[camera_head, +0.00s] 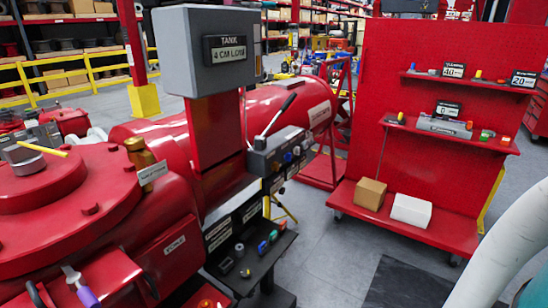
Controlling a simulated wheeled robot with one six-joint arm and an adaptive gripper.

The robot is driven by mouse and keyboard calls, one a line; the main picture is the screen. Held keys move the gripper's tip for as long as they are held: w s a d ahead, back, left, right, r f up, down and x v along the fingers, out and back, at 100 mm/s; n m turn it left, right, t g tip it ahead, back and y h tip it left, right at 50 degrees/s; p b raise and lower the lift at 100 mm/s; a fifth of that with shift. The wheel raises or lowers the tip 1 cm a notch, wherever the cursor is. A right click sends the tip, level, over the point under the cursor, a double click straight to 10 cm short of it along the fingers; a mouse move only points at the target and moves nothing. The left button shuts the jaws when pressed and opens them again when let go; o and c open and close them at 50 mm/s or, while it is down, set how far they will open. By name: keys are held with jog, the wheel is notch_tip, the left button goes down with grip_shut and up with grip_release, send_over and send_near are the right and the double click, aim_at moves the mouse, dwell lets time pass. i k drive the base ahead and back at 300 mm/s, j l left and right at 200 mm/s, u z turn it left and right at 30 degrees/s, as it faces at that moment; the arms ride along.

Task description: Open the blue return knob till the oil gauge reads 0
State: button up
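A small blue knob (288,157) sits on the front of the dark valve block (275,150), among other small knobs. A lever handle (281,112) rises from the top of this block. The label by the blue knob is too small to read. A grey box on a red post has a display (229,48) that seems to read "TANK 4 CM LOW". I cannot tell whether this is the oil gauge. My gripper is out of view; only a pale part of my arm shows at the lower right.
A dark tray (252,255) with small coloured parts juts out below the block. A big red actuator (90,215) fills the left. A red shelf rack (440,100) with several numbered signs and two boxes stands right. Grey floor (335,255) is open between.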

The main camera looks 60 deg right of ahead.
aim_at(288, 156)
jog(key=z, duration=1.3)
